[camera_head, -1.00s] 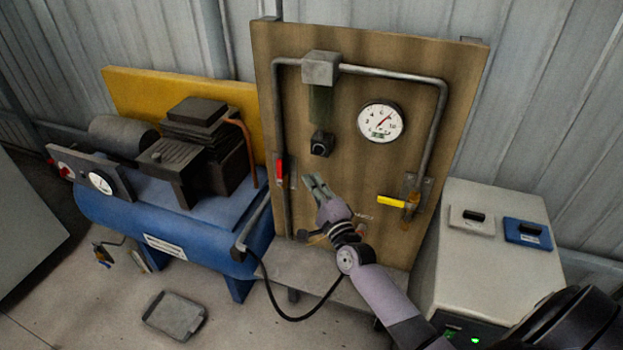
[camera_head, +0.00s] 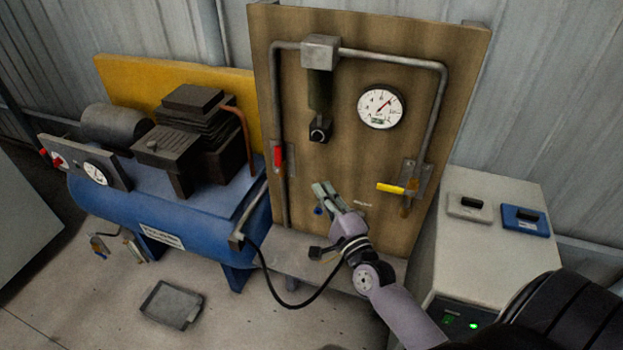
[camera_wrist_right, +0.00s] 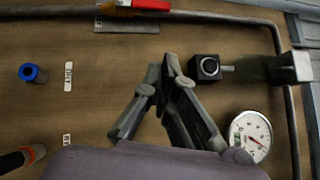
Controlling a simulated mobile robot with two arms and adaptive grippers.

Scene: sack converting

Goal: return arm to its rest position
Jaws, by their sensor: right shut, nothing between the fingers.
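My right gripper (camera_head: 324,188) is in front of the lower middle of the brown panel (camera_head: 340,160). Its fingers are shut and empty. In the right wrist view its fingertips (camera_wrist_right: 162,72) meet with only the panel behind them, near a black square fitting (camera_wrist_right: 205,70). My right arm reaches in from the bottom right of the head view and hides part of the panel's lower edge. My left gripper is in neither view.
The panel carries a red-handled valve (camera_head: 279,158), a yellow-handled valve (camera_head: 392,187), a gauge (camera_head: 381,107) and a blue-ended fitting (camera_head: 318,211). A blue compressor tank (camera_head: 195,215) stands left and a pale cabinet (camera_head: 480,255) right. A grey tray (camera_head: 171,305) lies on the floor.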

